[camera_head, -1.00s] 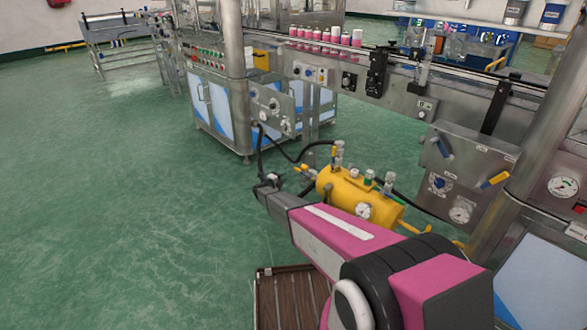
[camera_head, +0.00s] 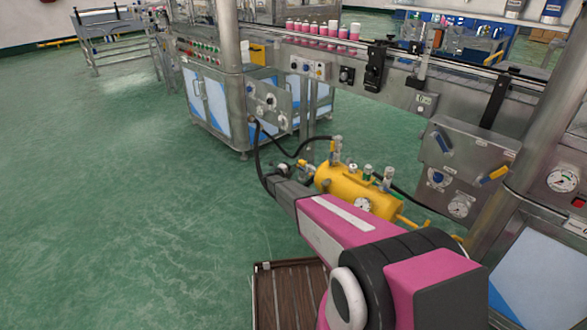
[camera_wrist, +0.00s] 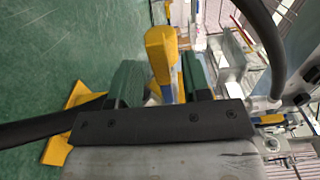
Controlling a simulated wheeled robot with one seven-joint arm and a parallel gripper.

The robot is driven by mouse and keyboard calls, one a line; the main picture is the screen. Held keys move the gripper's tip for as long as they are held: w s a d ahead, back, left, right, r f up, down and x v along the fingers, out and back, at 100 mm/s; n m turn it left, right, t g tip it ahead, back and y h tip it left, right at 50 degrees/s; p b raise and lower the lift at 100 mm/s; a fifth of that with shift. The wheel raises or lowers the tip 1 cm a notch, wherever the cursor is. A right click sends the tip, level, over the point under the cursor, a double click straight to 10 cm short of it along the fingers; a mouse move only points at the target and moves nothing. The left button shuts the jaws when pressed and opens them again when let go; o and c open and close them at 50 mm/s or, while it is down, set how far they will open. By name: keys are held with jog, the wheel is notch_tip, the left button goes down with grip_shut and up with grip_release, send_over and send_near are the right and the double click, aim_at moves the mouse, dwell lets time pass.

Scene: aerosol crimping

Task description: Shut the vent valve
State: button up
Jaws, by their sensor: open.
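A yellow valve handle (camera_wrist: 162,52) shows upright in the wrist view, between the two dark green finger pads of my gripper (camera_wrist: 160,78). The gap looks open on both sides of the handle, and the handle's lower part is hidden behind the gripper body. In the head view my gripper (camera_head: 281,173) is at the left end of the yellow tank (camera_head: 350,188), beside a small valve with a yellow handle (camera_head: 302,164). The contact there is too small to make out. Which of the tank's several valves is the vent is not readable.
Black hoses (camera_head: 259,150) run close around my gripper. A pressure gauge (camera_head: 361,205) and more fittings (camera_head: 367,172) sit on the tank. A steel control panel (camera_head: 460,165) with a yellow lever stands to the right. The green floor (camera_head: 120,220) at left is clear.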

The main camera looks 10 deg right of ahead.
jog(key=shift+w+d, duration=0.25)
jog(key=shift+d, duration=0.1)
grip_shut()
